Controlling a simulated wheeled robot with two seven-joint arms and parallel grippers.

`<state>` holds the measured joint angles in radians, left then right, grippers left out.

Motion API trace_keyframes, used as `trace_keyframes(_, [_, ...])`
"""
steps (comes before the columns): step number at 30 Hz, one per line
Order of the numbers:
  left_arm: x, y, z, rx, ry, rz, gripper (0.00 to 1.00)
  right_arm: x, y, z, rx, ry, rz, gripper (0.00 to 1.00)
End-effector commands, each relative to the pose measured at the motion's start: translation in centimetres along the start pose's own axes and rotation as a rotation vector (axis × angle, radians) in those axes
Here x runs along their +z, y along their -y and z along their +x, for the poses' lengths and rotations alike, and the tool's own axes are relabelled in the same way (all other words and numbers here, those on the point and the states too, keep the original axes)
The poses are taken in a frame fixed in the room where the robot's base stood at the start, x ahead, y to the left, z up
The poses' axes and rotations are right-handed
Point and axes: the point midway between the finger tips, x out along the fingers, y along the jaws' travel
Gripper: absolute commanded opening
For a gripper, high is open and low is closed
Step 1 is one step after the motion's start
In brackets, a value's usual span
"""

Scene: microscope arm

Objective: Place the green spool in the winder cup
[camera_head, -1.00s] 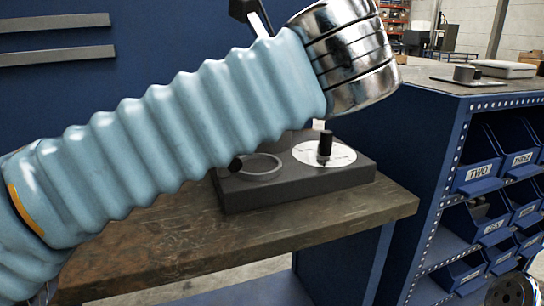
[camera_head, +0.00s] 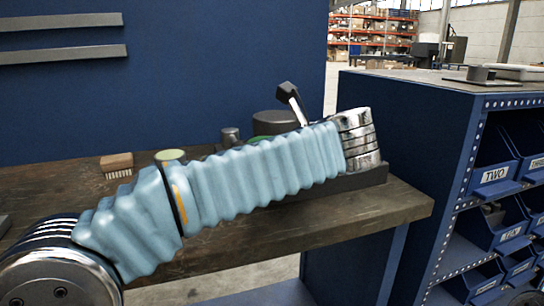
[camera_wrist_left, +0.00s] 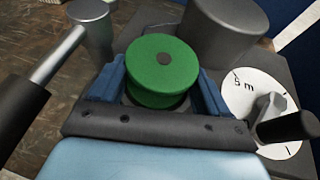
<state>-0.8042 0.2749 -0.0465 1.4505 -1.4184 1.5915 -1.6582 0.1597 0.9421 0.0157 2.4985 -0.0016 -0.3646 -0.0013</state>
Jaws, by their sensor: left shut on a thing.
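The green spool (camera_wrist_left: 161,62) sits between the blue fingers of my left gripper (camera_wrist_left: 163,88) in the left wrist view, and the gripper is shut on it. A green edge of the spool (camera_head: 275,122) also shows behind my arm in the head view. The spool is over the dark grey winder base (camera_head: 362,181). The winder cup is mostly hidden beneath the spool, and I cannot tell whether the spool is seated in it. A white dial (camera_wrist_left: 238,90) marked "5 m" with a black-handled crank (camera_wrist_left: 290,126) lies right of the gripper. My right gripper is not in view.
A large grey cylinder (camera_wrist_left: 222,28) stands close behind the spool. A metal lever with a black grip (camera_wrist_left: 20,106) and a grey post (camera_wrist_left: 92,22) are at left. A wooden brush (camera_head: 116,162) lies on the bench (camera_head: 330,226). A blue bin cabinet (camera_head: 420,125) stands at right.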

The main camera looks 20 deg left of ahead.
Motion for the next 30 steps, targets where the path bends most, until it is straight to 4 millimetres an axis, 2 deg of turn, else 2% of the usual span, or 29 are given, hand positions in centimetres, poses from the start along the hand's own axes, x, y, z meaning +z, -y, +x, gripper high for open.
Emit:
trace_keyframes(9, [-0.2, 0.0, 0.1, 0.0, 0.0, 0.0, 0.46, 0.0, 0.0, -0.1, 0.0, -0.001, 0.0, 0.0])
trace_keyframes(10, [-0.1, 0.0, 0.0, 0.0, 0.0, 0.0, 0.82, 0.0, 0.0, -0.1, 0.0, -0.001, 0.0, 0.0])
trace_keyframes(12, [-0.1, 0.0, 0.0, 0.0, 0.0, 0.0, 0.88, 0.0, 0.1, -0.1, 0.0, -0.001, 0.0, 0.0])
trace_keyframes(22, [0.2, 0.0, -0.3, -0.002, 0.0, 0.0, 0.88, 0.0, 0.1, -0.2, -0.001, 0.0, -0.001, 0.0])
trace_keyframes(26, [0.2, 0.1, -2.4, -0.006, 0.001, 0.001, 0.88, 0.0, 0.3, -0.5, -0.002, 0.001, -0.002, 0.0])
trace_keyframes(30, [0.3, 0.1, -5.8, -0.005, 0.001, 0.002, 0.88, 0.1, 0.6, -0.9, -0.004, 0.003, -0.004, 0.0])
